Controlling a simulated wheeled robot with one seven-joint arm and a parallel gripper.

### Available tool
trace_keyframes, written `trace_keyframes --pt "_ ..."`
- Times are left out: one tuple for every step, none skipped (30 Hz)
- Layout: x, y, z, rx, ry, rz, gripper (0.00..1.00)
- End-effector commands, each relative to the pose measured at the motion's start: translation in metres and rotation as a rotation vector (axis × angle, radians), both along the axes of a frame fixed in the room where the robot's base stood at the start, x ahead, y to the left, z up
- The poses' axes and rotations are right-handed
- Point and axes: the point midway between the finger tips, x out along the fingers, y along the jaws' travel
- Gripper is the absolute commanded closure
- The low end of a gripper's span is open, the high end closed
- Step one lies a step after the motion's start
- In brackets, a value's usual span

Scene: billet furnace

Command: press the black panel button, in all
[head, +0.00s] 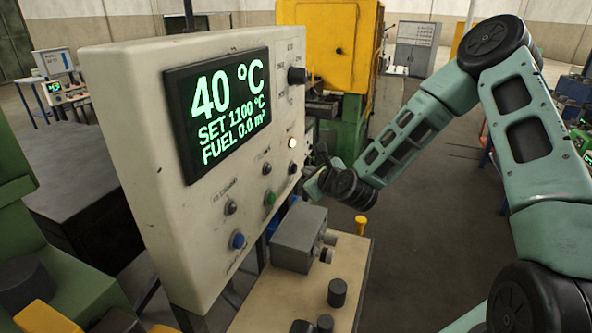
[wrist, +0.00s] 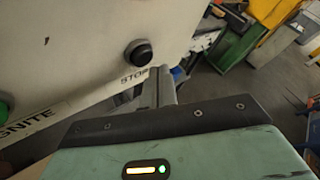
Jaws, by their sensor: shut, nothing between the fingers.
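The cream control panel (head: 150,100) stands at the left in the head view. In the wrist view the black button (wrist: 138,52), beside the word STOP, sticks out of the panel face. In the head view the black button (head: 293,168) is near the panel's right edge, under a lit lamp. My gripper (head: 312,172) is close to this edge, pointing at the panel. In the wrist view my gripper (wrist: 158,78) is shut and empty, its tips just below and right of the button. Whether they touch the panel cannot be told.
A green button (head: 269,198), a blue button (head: 237,240), dark switches and a black knob (head: 297,75) are on the same panel. Below is a bench (head: 290,315) with a grey box (head: 298,238) and dark cylinders. A yellow and green machine (head: 325,45) stands behind.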

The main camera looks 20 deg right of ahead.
Motion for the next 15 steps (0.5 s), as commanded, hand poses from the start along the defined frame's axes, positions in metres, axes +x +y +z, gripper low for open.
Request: trace_keyframes --pt "0.0009 0.0011 -0.0003 0.000 0.000 0.000 1.00" --pt "0.0015 0.0018 -0.0004 0.000 0.000 0.000 1.00" --pt "0.0024 0.0028 -0.0004 0.000 0.000 0.000 1.00" --pt "0.0033 0.0035 -0.0003 0.000 0.000 0.001 1.00" --pt "0.0041 0.0042 -0.0003 0.000 -0.001 0.000 1.00" --pt "0.0049 0.0051 -0.0002 0.001 -0.001 0.000 1.00" --pt "0.0054 0.0056 -0.0001 0.001 -0.001 0.000 1.00" --pt "0.0057 0.0058 0.0000 0.001 -0.001 0.000 1.00" --pt "0.0058 0.0060 0.0001 0.001 -0.001 0.000 1.00" --pt "0.0058 0.0059 0.0002 0.001 -0.001 0.000 1.00" --pt "0.0058 0.0059 0.0002 0.001 -0.001 0.000 1.00" --pt "0.0057 0.0059 0.0002 0.001 -0.001 0.000 1.00" --pt "0.0056 0.0059 0.0002 0.001 -0.001 0.000 1.00" --pt "0.0057 0.0059 0.0002 0.000 -0.001 0.000 1.00" --pt "0.0057 0.0059 0.0002 0.000 0.000 0.000 1.00"
